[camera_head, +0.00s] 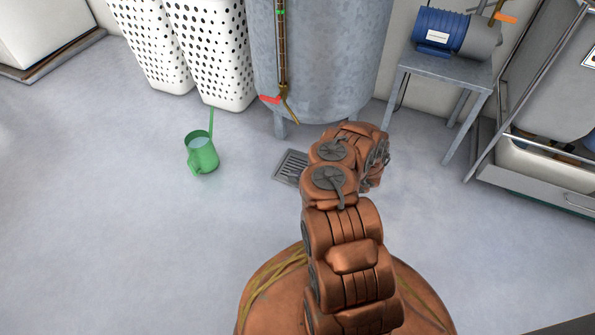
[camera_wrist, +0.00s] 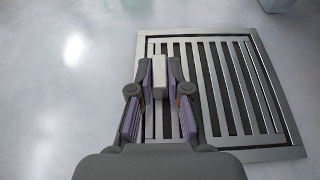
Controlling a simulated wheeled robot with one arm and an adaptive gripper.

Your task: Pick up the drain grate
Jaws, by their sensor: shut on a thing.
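The drain grate (camera_head: 291,167) is a square grey metal grate with parallel slots on the floor, in front of the grey tank. My arm partly hides it in the head view. In the wrist view the grate (camera_wrist: 240,90) fills the right half, with a frame around its slotted part. My gripper (camera_wrist: 160,78) is over the grate's left part, its fingers closed on a pale upright block-like piece that appears to belong to the grate. My gripper's fingers are hidden behind my arm in the head view. I cannot tell whether the grate is off the floor.
White perforated baskets (camera_head: 215,50) and a grey tank (camera_head: 322,60) stand behind. A metal stand (camera_head: 445,72) with a blue motor (camera_head: 440,30) is at the back right. Floor at left is clear.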

